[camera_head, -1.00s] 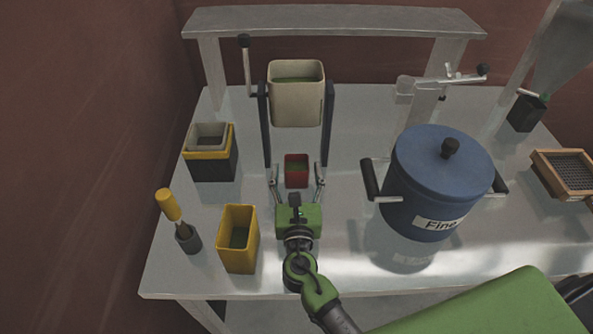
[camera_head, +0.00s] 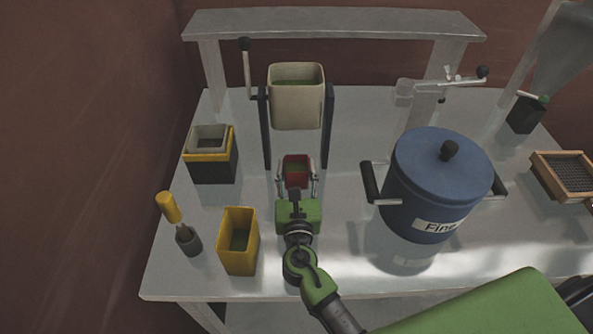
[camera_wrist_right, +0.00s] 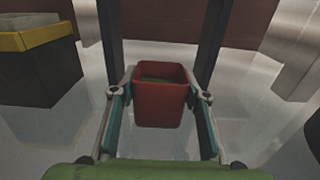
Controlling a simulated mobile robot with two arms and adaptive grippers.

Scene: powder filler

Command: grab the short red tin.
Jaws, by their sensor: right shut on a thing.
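The short red tin (camera_head: 297,172) stands upright on the metal table, in front of the cream container on its stand. It has green contents inside. My right gripper (camera_head: 297,184) is shut on the tin, one finger on each side. In the right wrist view the red tin (camera_wrist_right: 160,98) sits between the fingertips (camera_wrist_right: 160,92), which touch its left and right walls. My left gripper is not in view.
A cream container (camera_head: 297,105) hangs between dark posts just behind the tin. A tall yellow tin (camera_head: 238,240) and a yellow-handled brush (camera_head: 170,207) stand to the left. A blue pot labelled Fine (camera_head: 437,185) is at right. A black-and-yellow box (camera_head: 211,170) stands at left.

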